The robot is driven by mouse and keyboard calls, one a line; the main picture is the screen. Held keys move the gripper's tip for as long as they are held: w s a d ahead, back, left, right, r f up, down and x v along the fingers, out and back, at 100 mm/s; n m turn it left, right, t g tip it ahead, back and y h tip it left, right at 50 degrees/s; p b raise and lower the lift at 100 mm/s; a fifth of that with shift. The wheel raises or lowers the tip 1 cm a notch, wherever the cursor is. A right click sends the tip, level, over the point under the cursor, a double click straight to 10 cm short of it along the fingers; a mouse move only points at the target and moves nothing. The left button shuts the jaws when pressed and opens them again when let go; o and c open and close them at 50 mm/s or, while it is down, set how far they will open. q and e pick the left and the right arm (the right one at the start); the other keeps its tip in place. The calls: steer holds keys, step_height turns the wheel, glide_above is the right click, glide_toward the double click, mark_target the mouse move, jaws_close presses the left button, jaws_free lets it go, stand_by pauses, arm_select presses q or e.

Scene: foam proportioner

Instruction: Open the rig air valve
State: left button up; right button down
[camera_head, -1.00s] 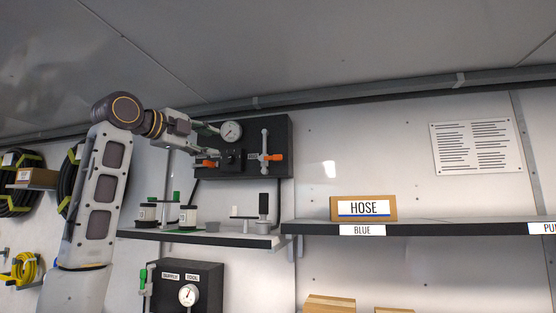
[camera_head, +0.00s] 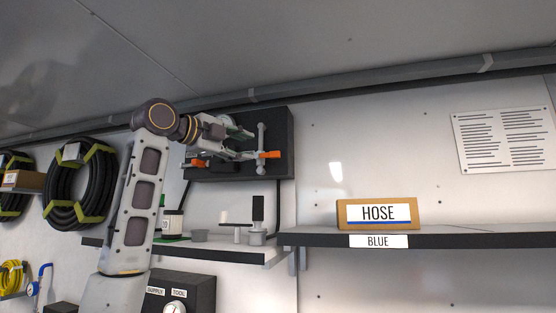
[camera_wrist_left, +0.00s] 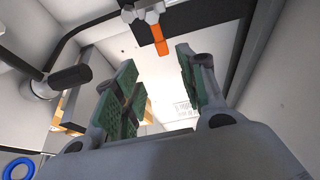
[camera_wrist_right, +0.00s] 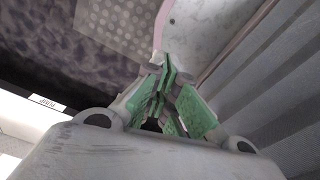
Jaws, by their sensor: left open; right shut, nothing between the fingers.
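A black wall panel (camera_head: 283,128) carries grey pipe fittings and two orange handles. The right orange handle (camera_head: 269,154) points sideways from the vertical grey pipe (camera_head: 261,137); the left orange handle (camera_head: 198,163) is lower left. No label names the rig air valve.
Below the panel a shelf (camera_head: 240,256) holds a bottle (camera_head: 172,222), a cup and small fittings. A HOSE box (camera_head: 378,214) stands on the right shelf (camera_head: 460,236). Coiled black hoses (camera_head: 80,185) hang at left. A black box marked SUPPLY and TOOL (camera_head: 200,291) is below.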

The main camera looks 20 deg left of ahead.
mark_target(273, 154)
arm_select(q)
steer(key=p+x, duration=0.5)
steer(key=x, duration=0.9)
steer(key=shift+r, duration=0.15)
arm_select(e)
step_height(273, 154, up, 5)
steer(key=shift+d+f, duration=0.1)
steer(key=shift+d, duration=0.05)
arm_select(q)
steer(key=shift+c, duration=0.2)
jaws_close()
